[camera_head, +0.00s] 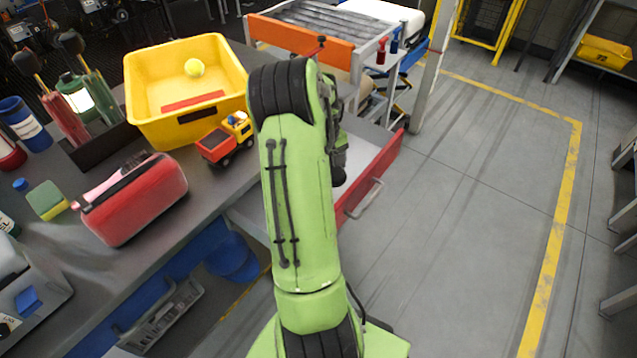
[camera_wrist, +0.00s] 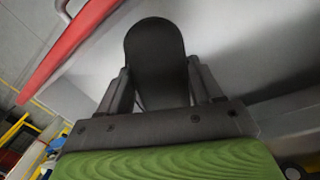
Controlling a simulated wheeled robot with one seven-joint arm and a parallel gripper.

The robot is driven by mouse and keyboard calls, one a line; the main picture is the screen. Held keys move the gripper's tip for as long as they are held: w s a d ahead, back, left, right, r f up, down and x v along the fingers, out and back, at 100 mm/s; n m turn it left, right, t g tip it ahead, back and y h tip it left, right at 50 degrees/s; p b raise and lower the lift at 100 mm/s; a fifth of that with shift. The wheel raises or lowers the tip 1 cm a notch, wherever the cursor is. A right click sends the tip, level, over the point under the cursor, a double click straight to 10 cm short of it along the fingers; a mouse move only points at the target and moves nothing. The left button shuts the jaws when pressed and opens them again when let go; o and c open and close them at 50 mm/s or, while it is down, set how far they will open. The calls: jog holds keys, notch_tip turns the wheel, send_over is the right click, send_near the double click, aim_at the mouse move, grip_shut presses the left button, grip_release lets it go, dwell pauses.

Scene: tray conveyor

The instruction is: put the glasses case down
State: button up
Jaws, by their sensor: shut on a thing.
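The glasses case (camera_wrist: 155,45) is a dark, rounded, elongated thing in the wrist view. My gripper (camera_wrist: 159,68) is shut on it, with one finger on each side. The case is over the pale inside of an open drawer (camera_wrist: 85,95) with a red front. Whether it touches the drawer's bottom I cannot tell. In the head view the drawer's red front (camera_head: 372,178) shows right of my green arm, which hides most of the gripper and much of the drawer.
On the bench at left are a yellow bin (camera_head: 150,125) with a ball inside, a toy truck (camera_head: 222,142), a red case (camera_head: 135,205) and a sponge (camera_head: 46,200). A roller conveyor (camera_head: 300,38) stands behind.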

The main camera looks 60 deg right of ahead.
notch_tip(320, 180, down, 7)
jog(key=shift+f+b, duration=0.1)
jog(key=shift+b, duration=0.8)
jog(key=shift+f, duration=0.1)
jog(key=o, duration=1.1)
